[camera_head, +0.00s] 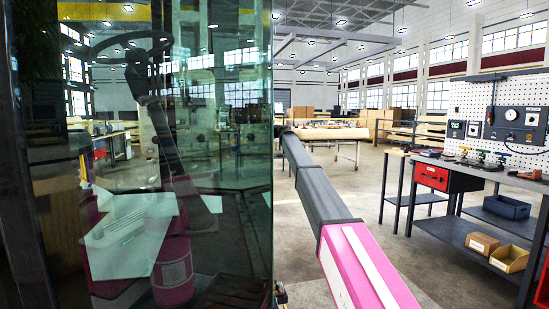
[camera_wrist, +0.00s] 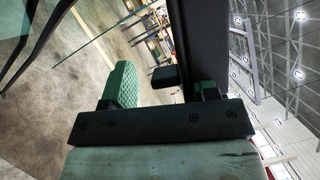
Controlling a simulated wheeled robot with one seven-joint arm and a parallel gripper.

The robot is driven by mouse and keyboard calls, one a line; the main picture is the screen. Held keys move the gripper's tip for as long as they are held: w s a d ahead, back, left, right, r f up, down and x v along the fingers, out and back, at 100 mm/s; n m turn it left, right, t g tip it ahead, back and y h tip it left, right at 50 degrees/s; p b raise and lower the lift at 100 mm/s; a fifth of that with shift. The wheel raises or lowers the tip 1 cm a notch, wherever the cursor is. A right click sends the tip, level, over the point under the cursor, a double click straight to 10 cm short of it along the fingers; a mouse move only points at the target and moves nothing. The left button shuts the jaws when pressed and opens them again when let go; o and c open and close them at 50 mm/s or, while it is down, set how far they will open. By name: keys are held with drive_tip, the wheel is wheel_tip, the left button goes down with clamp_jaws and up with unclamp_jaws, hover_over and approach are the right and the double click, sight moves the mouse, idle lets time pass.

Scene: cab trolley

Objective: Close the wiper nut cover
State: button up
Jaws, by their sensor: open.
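In the head view my pink and grey arm reaches forward on the right of the glass pane, and its far end is small and partly lost by the glass edge. In the wrist view my gripper (camera_wrist: 163,82) is open. A green-tinted textured finger stands on the left, and the other side is partly covered by a dark upright part (camera_wrist: 195,40). A small black block (camera_wrist: 165,77) shows between the two sides. It may be the wiper nut cover, but I cannot tell. No cover can be made out in the head view.
The large tinted glass pane (camera_head: 225,150) fills the left of the head view, with reflections on it. A workbench (camera_head: 475,176) with a red drawer (camera_head: 432,177) stands at right. A table (camera_head: 330,133) is farther back. Thin black curved strips (camera_wrist: 45,40) cross the wrist view's upper left.

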drive_tip(key=s+d+f+m+t, duration=0.1)
drive_tip(key=s+d+f+m, duration=0.3)
drive_tip(key=s, duration=0.6)
drive_tip(key=s+d+f+n+g, duration=0.1)
drive_tip(key=s+f+n, duration=0.2)
drive_tip(key=f, duration=0.6)
drive_tip(key=shift+s+f+g, duration=0.3)
drive_tip(key=shift+s, duration=0.3)
drive_tip(key=shift+r, duration=0.1)
